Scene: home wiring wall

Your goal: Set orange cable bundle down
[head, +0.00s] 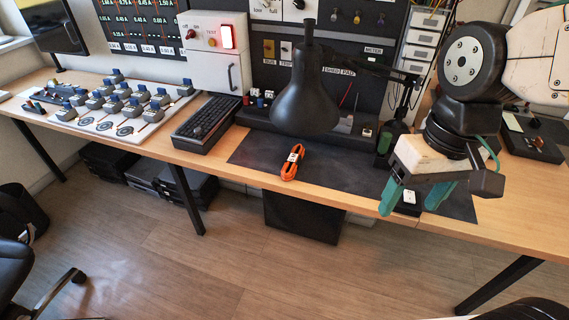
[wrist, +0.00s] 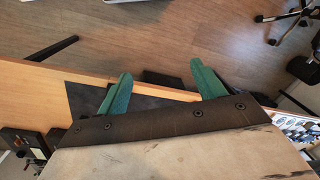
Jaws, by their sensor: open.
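The orange cable bundle (head: 292,162) lies on the dark mat (head: 335,180), close to the mat's front edge and below the lamp head. A pale band wraps its upper part. My gripper (head: 418,205) is open and empty over the right end of the mat, well to the right of the bundle and apart from it. In the wrist view my green fingers (wrist: 160,85) are spread, with nothing between them. The bundle does not show in the wrist view.
A black desk lamp (head: 303,100) hangs over the mat behind the bundle. A dark bottle (head: 385,143) stands near my gripper. The mat around the bundle is clear.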

